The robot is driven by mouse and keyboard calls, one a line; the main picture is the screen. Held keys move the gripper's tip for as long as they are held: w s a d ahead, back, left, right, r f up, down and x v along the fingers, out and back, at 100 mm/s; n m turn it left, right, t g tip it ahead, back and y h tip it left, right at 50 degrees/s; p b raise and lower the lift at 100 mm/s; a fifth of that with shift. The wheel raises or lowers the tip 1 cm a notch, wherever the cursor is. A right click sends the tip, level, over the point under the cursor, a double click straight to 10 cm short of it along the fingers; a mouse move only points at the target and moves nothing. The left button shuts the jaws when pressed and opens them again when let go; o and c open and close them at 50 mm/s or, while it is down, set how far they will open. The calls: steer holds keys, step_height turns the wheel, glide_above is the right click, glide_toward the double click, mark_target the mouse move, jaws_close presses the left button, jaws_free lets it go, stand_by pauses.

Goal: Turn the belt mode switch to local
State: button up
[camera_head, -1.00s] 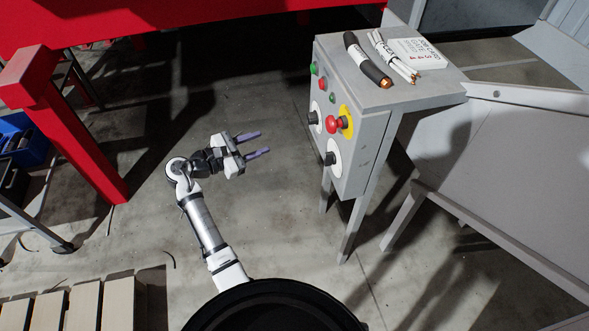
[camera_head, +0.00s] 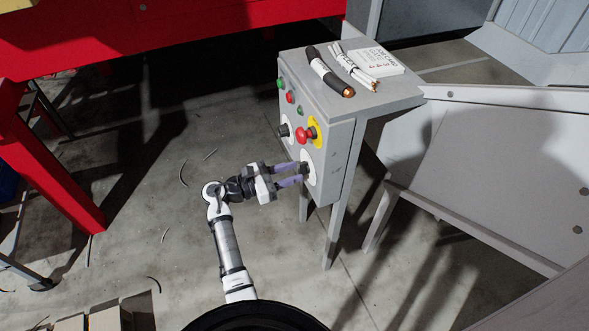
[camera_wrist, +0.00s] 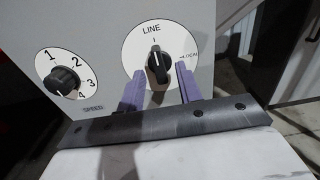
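The belt mode switch is a black knob (camera_wrist: 157,66) on a round white plate marked LINE at the top and LOCAL at the right. Its white pointer mark points up toward LINE. In the head view the switch (camera_head: 305,169) is the lowest knob on the grey control box (camera_head: 341,165). My gripper (camera_wrist: 159,70) is open, with one purple finger on each side of the knob and gaps showing on both sides. In the head view my gripper (camera_head: 298,173) reaches the box face at the switch; contact cannot be told.
A SPEED dial (camera_wrist: 64,80) sits left of the switch. A red emergency button (camera_head: 304,134) on yellow is just above it. Green and red buttons are higher up. Cable pieces (camera_head: 330,72) and a job card (camera_head: 376,60) lie on top. Open floor lies left of the box.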

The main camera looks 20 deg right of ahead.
steer(key=shift+d, duration=0.8)
steer(key=shift+c, duration=0.4)
jaws_close()
